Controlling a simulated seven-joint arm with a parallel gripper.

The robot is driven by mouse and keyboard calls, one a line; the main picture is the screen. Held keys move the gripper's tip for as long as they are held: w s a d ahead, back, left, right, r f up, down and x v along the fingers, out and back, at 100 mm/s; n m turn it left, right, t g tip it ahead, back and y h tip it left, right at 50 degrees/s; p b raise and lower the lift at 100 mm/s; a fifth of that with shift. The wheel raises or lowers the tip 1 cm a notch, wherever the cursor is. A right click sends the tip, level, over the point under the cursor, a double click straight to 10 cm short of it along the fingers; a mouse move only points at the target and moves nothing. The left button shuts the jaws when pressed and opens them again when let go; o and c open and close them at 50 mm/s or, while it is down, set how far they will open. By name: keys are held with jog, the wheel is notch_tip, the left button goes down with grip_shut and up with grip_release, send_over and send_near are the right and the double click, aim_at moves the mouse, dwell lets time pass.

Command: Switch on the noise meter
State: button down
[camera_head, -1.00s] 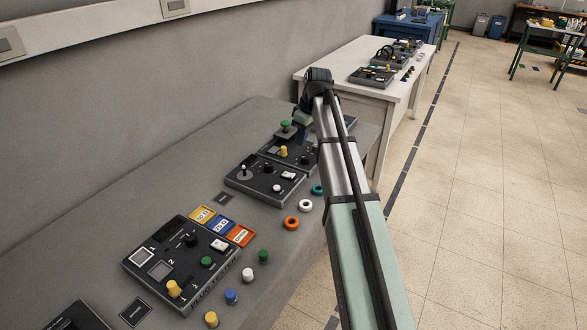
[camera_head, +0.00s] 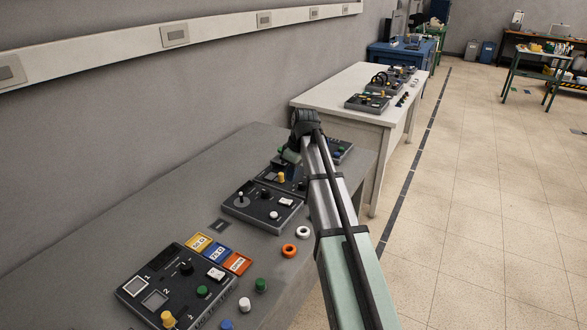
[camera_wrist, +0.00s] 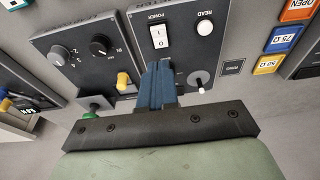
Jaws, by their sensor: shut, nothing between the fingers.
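A dark instrument box (camera_head: 240,209) stands in the middle of the grey bench, its name not readable. In the wrist view its panel (camera_wrist: 184,60) has a white POWER rocker (camera_wrist: 159,36) marked I and O, a white READ button (camera_wrist: 205,27) and a small lever with a white tip (camera_wrist: 199,84). My gripper (camera_wrist: 158,66) has its blue fingers shut and empty, with the tips appearing just below the rocker. Whether they touch the panel I cannot tell. In the head view my gripper (camera_head: 288,158) is above the bench's far part, its tips unclear.
A larger box (camera_head: 150,280) stands at the near end. Coloured plates (camera_head: 217,252) and rings (camera_head: 289,250) lie nearby. A white table (camera_head: 345,95) stands beyond.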

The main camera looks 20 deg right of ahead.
aim_at(289, 201)
jog(key=x, duration=0.7)
jog(key=shift+s+d+f, duration=0.3)
jog(key=shift+f, duration=0.15)
jog(key=shift+s+d+f, duration=0.1)
jog(key=shift+f, duration=0.6)
jog(key=shift+s+d+f, duration=0.1)
jog(key=shift+s+f, duration=0.1)
jog(key=shift+f, duration=0.05)
jog(key=shift+w, duration=0.15)
jog(key=shift+w+a+r, duration=0.3)
jog(key=shift+w+a, duration=0.2)
